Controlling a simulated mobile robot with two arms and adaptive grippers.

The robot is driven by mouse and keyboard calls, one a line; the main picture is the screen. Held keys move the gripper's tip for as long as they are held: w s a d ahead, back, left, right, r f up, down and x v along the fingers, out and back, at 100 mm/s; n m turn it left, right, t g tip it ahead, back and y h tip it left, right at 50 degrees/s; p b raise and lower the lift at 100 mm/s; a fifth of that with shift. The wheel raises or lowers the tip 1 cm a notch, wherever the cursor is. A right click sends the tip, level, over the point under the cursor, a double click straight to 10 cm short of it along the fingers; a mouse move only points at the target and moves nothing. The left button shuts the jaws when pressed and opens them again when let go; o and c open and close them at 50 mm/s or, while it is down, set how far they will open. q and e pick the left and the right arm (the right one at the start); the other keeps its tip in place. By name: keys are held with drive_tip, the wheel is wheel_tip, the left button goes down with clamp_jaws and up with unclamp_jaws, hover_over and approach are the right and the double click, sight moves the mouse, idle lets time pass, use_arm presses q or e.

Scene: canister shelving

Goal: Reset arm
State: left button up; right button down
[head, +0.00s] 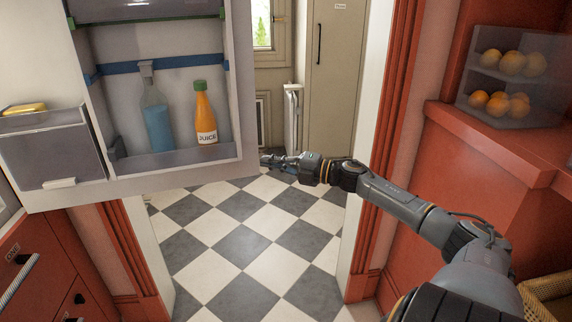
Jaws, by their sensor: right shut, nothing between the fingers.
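My right arm reaches in from the lower right. Its gripper (270,160) is shut and empty, in front of the doorway and close to the lower right edge of the open fridge door (200,182) in the picture. I cannot tell whether it touches the door. My left gripper is not in view.
The fridge door's shelf holds a bottle of blue liquid (157,120) and an orange juice bottle (205,115). A clear bin of oranges (480,75) stands on the red ledge (500,135) at right. Red drawers (60,265) are lower left. The checkered floor (250,240) is clear.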

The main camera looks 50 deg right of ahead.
drive_tip(key=shift+s+d, duration=1.45)
drive_tip(key=shift+s, duration=0.05)
